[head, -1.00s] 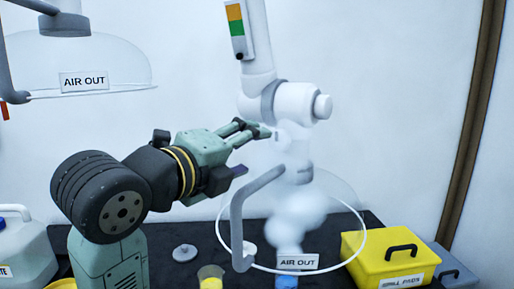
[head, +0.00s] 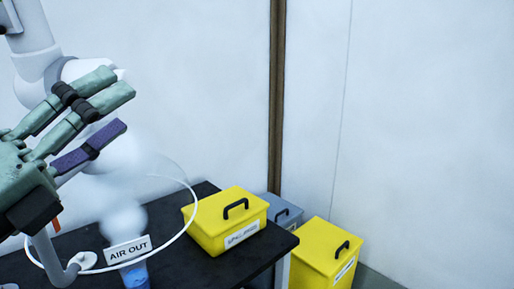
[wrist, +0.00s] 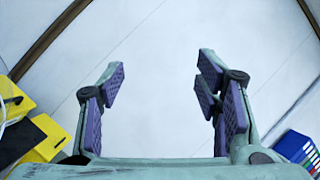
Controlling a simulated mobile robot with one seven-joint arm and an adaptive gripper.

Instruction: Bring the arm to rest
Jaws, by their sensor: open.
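My gripper (head: 108,115) is at the left of the head view, raised in front of the fume hood arm and above the black bench. Its green fingers with purple pads point up and to the right. In the wrist view my gripper (wrist: 160,90) shows its two fingers wide apart with nothing between them, against the white wall. The rest of my arm is mostly cut off by the left edge of the head view.
A clear extraction hood with an AIR OUT label (head: 128,249) hangs close by my gripper, with white vapour around it. A yellow box (head: 212,238) stands on the black bench (head: 75,240). A grey box (head: 283,212) and another yellow box (head: 318,262) stand right of it.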

